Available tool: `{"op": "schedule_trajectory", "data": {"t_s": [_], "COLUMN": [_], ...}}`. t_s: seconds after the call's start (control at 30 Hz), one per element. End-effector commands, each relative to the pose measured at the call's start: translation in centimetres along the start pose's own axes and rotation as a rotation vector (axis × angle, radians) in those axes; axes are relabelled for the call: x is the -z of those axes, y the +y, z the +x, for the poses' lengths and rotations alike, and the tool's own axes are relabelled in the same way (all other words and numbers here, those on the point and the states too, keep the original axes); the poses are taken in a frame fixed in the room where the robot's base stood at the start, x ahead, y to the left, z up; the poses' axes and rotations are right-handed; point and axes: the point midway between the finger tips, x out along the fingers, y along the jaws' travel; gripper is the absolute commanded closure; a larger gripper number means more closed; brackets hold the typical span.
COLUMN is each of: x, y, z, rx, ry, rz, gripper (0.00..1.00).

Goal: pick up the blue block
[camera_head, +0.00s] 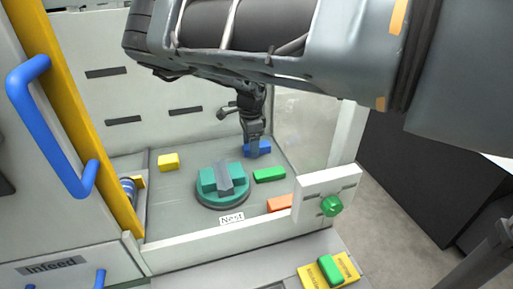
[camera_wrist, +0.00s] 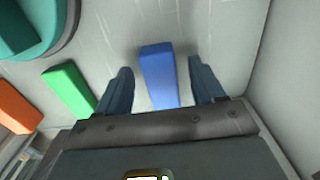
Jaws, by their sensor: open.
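The blue block (camera_head: 262,149) lies on the grey floor of the enclosure, toward the back right in the head view. In the wrist view the blue block (camera_wrist: 159,76) sits between the two fingers, with a gap on each side. My gripper (camera_wrist: 163,80) is open and holds nothing. In the head view my gripper (camera_head: 254,148) reaches down at the block and hides part of it.
A green block (camera_head: 269,175) lies close by, with an orange block (camera_head: 280,203) nearer the front. A teal round nest (camera_head: 222,197) stands left of them, and a yellow block (camera_head: 168,162) farther left. Enclosure walls (camera_wrist: 286,80) stand close on the right.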

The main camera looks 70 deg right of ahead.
Motion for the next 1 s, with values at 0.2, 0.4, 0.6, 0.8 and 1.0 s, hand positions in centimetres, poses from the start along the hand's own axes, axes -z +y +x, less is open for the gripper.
{"op": "schedule_trajectory", "data": {"t_s": [0.2, 0.4, 0.6, 0.8, 1.0], "x": [0.02, 0.02, 0.02, 0.03, 0.03], "y": [-0.02, -0.02, -0.02, -0.02, -0.03], "z": [0.1, 0.08, 0.07, 0.06, 0.04], "rx": [0.001, 0.001, 0.001, 0.001, 0.001], "ry": [0.001, 0.001, 0.001, 0.001, 0.001], "rz": [0.0, 0.0, 0.0, 0.0, 0.0], "gripper": [0.32, 0.5, 0.69, 0.88, 0.94]}}
